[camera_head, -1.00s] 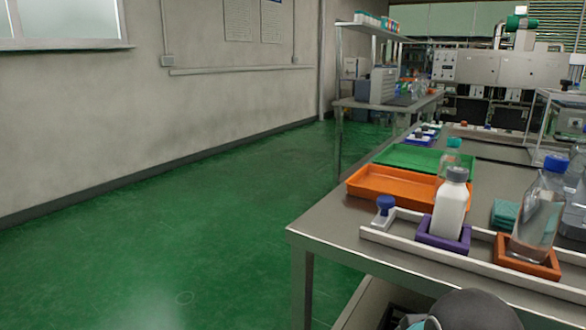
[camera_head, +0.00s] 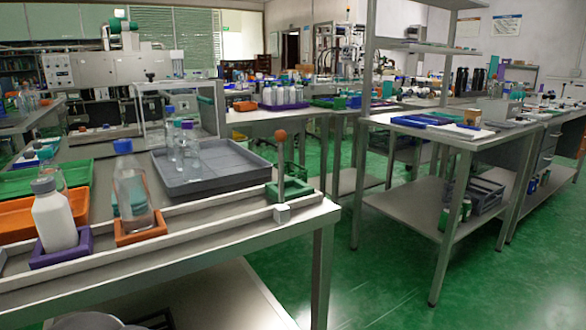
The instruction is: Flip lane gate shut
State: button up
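A lane with pale rails (camera_head: 190,227) runs along the near edge of the steel table. At its right end is a green block (camera_head: 290,190) with an upright post topped by an orange-brown ball (camera_head: 281,135). In the lane, a white bottle with a grey cap (camera_head: 54,214) stands in a purple holder, and a clear bottle with a blue cap (camera_head: 133,190) stands in an orange holder. My gripper is not in view.
Behind the lane, a grey tray (camera_head: 215,170) holds clear bottles. Orange (camera_head: 15,222) and green (camera_head: 20,182) trays lie at left. Another steel table (camera_head: 452,137) stands at right. Green floor (camera_head: 370,280) is open between the tables.

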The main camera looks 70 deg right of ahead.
aim_at(280, 136)
jog(key=z, duration=2.45)
jog(key=k, duration=0.6)
jog(key=z, duration=0.55)
jog(key=k, duration=0.75)
jog(key=u, duration=0.2)
jog(key=i, duration=0.55)
jog(key=u, duration=0.4)
